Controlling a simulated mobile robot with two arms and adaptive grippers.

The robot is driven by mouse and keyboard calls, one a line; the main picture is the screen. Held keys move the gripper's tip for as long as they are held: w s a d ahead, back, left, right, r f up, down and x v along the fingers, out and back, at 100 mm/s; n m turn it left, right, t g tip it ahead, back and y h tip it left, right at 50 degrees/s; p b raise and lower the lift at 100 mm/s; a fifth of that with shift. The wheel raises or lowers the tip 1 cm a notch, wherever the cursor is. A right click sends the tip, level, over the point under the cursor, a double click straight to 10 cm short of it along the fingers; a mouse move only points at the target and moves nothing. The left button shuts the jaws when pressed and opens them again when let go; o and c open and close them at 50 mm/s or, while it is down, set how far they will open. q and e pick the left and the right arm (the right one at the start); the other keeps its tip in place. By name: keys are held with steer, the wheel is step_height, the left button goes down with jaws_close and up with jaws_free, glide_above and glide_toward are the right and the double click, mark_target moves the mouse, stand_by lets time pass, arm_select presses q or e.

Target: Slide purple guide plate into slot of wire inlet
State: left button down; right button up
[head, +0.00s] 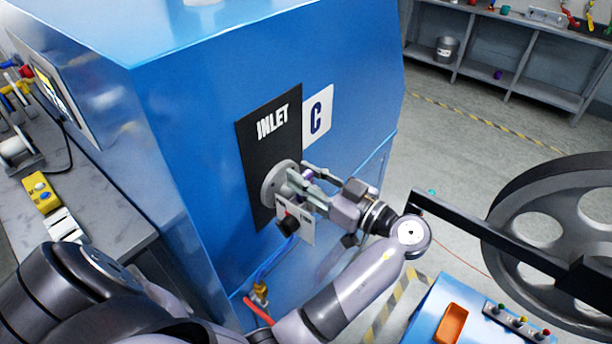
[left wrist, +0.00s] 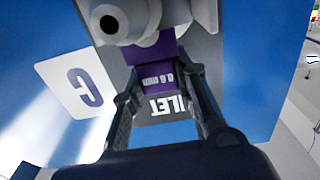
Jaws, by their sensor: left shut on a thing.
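The wire inlet (head: 270,186) is a round grey fitting on the black INLET panel (head: 254,150) of the blue machine. In the left wrist view its grey nozzle (left wrist: 122,18) with a dark hole shows at the top. The purple guide plate (left wrist: 158,80), labelled 0.6 mm, sits between the fingertips of my left gripper (left wrist: 163,74), which is shut on it. The plate's upper part reaches up beside the nozzle; I cannot tell how far it is in the slot. In the head view my left gripper (head: 304,180) is at the inlet and mostly hides the plate (head: 307,175).
A white C sign (head: 318,115) is beside the panel. A large grey pulley wheel (head: 560,225) and a blue control box (head: 470,310) stand at right. A grey workbench (head: 110,215) is at left.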

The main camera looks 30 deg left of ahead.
arm_select(q)
steer(key=shift+b, duration=0.3)
stand_by(0.4)
steer(key=shift+f, duration=0.1)
steer(key=shift+f+b, duration=0.95)
steer(key=shift+b, duration=0.45)
steer(key=c, duration=1.2)
jaws_free()
steer(key=shift+d+r, duration=0.1)
